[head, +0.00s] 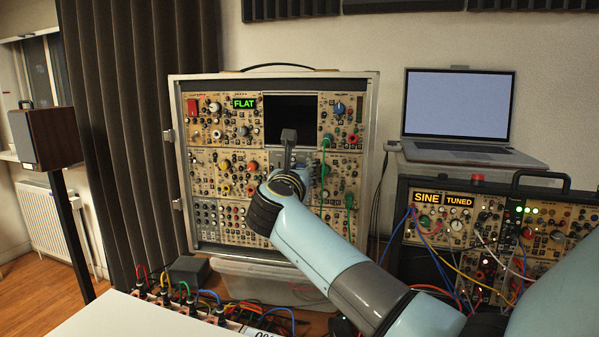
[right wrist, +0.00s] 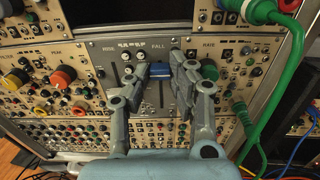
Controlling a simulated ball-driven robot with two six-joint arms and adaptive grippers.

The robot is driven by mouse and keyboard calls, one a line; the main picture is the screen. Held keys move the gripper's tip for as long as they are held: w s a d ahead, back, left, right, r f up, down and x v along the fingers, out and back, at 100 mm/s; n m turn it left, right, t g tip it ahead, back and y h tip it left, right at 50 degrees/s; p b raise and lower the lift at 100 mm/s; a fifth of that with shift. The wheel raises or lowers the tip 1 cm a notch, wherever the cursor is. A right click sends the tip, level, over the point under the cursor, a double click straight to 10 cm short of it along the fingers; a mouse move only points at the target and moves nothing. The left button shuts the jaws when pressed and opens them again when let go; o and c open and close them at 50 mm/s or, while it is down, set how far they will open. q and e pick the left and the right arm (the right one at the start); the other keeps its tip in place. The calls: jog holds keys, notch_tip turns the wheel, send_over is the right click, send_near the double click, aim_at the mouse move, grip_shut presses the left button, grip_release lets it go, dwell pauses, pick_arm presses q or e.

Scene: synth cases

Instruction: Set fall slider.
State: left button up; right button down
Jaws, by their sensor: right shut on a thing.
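The grey slider module (right wrist: 105,62) sits in the tall modular case (head: 175,215), with a FALL label at its top. The fall slider's blue cap (right wrist: 161,72) is below that label, in the upper part of the panel. My right gripper (right wrist: 165,76) is shut on this blue cap, one finger on each side. In the head view my right gripper (head: 288,142) reaches the case front below a black screen (head: 291,108). My left gripper is not in view.
A green cable (right wrist: 283,95) hangs close to the right of my right gripper. An orange knob (right wrist: 63,76) is to its left. A green FLAT display (head: 244,103) is lit on the case. A laptop (head: 458,105) and a second synth case (head: 478,205) stand at the right.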

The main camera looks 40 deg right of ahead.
jog(key=c, duration=1.2)
grip_release()
jog(key=shift+r, duration=0.15)
jog(key=shift+o, duration=0.2)
jog(key=v, duration=1.2)
